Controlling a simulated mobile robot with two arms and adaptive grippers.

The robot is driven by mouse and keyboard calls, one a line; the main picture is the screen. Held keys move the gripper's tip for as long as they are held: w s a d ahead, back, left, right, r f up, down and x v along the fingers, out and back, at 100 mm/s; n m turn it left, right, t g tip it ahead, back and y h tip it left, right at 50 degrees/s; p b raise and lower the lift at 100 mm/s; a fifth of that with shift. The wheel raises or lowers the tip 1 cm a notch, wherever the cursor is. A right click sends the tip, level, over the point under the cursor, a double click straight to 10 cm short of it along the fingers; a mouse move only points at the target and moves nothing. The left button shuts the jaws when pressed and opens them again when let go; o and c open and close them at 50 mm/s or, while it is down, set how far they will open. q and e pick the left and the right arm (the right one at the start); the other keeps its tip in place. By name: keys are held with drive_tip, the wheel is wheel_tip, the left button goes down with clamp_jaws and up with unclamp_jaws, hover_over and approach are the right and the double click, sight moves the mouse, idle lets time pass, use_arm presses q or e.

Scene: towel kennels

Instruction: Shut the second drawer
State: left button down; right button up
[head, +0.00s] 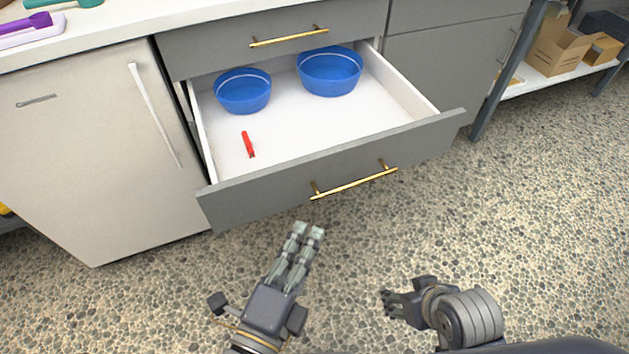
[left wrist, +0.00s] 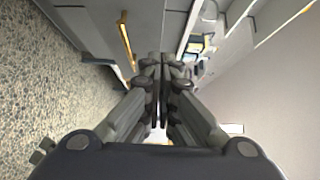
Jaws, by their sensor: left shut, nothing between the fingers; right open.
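The second drawer (head: 335,172) is pulled well out beneath the closed top drawer (head: 290,33). Its grey front carries a gold bar handle (head: 354,183). Inside lie two blue bowls (head: 243,92) (head: 330,72) towards the back and a small red item (head: 248,144) near the left front. My left gripper (head: 309,229) is shut and empty, just in front of and below the drawer front, apart from it in the picture. It also shows in the left wrist view (left wrist: 160,90), with a gold handle (left wrist: 126,40) beyond its fingers. My right gripper (head: 386,302) is open and empty, lower right.
A pale appliance with a bar handle (head: 95,150) stands left of the drawer. Purple and teal utensils (head: 25,24) lie on the countertop. A shelf with cardboard boxes (head: 558,48) stands at the upper right. The speckled floor (head: 540,200) to the right is clear.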

use_arm(q)
drive_tip(key=w, duration=0.2)
drive_tip(key=p, duration=0.2)
approach(327, 157)
drive_tip(key=d+x, duration=0.1)
drive_tip(key=x, duration=0.3)
drive_tip(key=shift+w+a, duration=0.15)
drive_tip(key=shift+a, duration=0.2)
use_arm(e)
drive_tip(key=s, duration=0.1)
drive_tip(key=s+g, duration=0.1)
drive_tip(key=shift+s+d+r, duration=0.3)
drive_tip(key=shift+d+r, duration=0.05)
drive_tip(key=shift+d, duration=0.05)
